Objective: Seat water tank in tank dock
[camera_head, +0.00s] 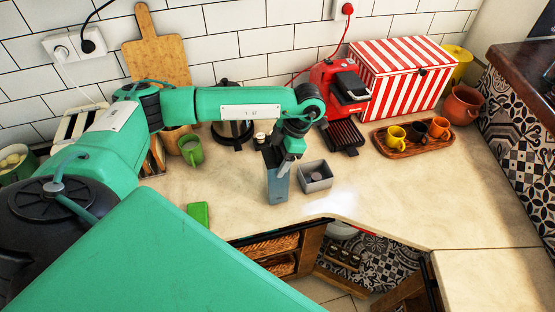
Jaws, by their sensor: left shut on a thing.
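The water tank (277,188) is a tall, narrow blue-grey container standing roughly upright above or on the counter. My left gripper (285,160) is shut on its upper part, coming from above. Whether the tank's bottom touches the counter is hard to tell. The tank dock (316,186) is a low, open grey box with a round disc inside. It stands on the counter just right of the tank, with a small gap between them. The tank is outside the dock. My right gripper is not in view.
Behind are a red coffee machine (338,85), a dark kettle (231,130) and a green mug (191,149). A wooden tray (391,152) with several cups lies right. A green block (198,212) lies front left. The counter's front edge is close; clear counter lies right of the dock.

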